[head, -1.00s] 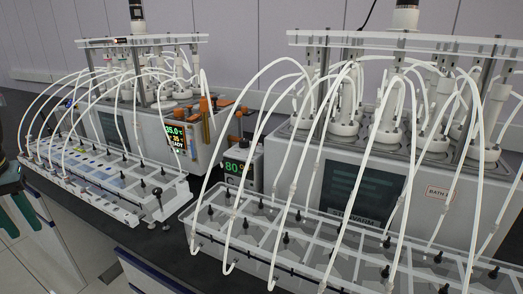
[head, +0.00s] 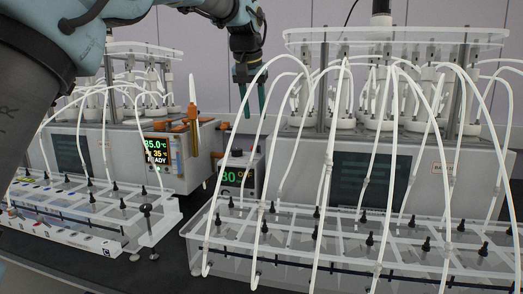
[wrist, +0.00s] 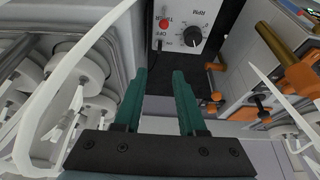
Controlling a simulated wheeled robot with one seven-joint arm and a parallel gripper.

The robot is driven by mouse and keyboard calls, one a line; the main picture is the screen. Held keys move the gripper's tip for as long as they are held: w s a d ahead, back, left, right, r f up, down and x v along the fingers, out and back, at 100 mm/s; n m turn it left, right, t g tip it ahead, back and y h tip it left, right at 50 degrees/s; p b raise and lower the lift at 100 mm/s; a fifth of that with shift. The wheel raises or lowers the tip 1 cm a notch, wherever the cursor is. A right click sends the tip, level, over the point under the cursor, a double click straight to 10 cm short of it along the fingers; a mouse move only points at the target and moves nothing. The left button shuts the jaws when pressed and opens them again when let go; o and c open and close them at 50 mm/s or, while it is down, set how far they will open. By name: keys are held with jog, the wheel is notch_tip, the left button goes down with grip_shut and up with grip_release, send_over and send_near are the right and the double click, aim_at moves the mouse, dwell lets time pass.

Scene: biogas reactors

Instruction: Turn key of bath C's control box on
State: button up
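My gripper (head: 249,98) hangs at the top centre of the head view, fingers down, above and behind a small grey box (head: 240,172) with a green display reading about 80. In the wrist view my gripper's two teal fingers (wrist: 165,75) are apart with nothing between them. Beyond their tips is a pale control panel (wrist: 188,25) with a red round button, a black dial and lettering like "RPM" and "OFF". I cannot tell for sure which bath this panel belongs to, and no key can be made out clearly.
The right bath (head: 285,160) and left bath (head: 85,150) carry many white looping tubes. A clear tray (head: 330,262) stands in front of the right one. A white rack (head: 65,225) marked C stands at left. Orange clamps (head: 185,125) crowd the gap between baths.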

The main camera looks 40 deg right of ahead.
aim_at(259, 150)
jog(key=p+x, duration=0.1)
jog(key=x, duration=0.9)
jog(key=shift+d+f, duration=0.2)
jog(key=shift+f, duration=0.05)
grip_shut()
